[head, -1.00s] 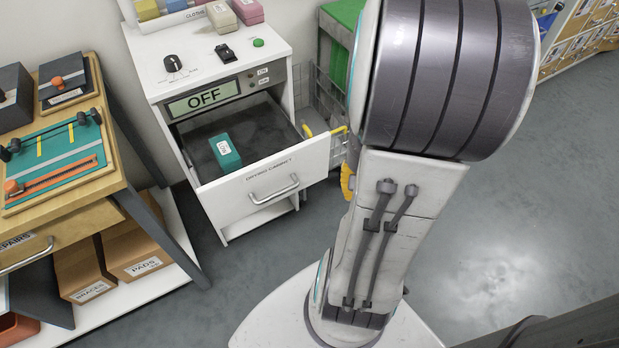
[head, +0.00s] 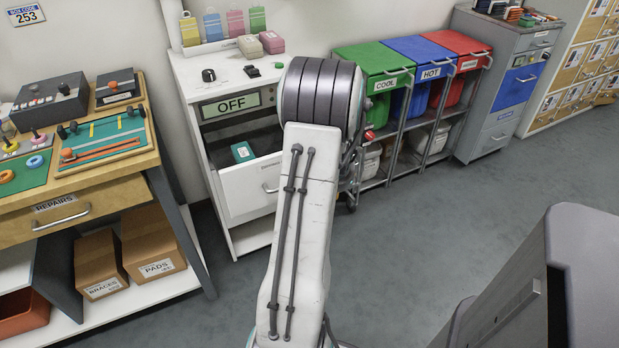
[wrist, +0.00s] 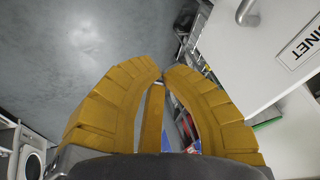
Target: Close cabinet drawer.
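The white drying cabinet (head: 190,70) stands against the wall in the head view, its display reading OFF. Its drawer (head: 242,193) is pulled out, with a teal labelled box (head: 242,152) inside. My arm hides the drawer's right part and most of its handle (head: 268,188). In the wrist view the drawer front (wrist: 285,75) with its label and handle (wrist: 246,12) is at the right. My gripper (wrist: 163,68) has its yellow fingertips together with nothing seen between them; it is beside the drawer front, apart from the handle. In the head view my arm hides the gripper.
A repair bench (head: 120,170) with boxes below stands left of the cabinet. Right of it are green (head: 372,60), blue (head: 420,50) and red bins on a rack, then a grey cabinet (head: 500,90).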

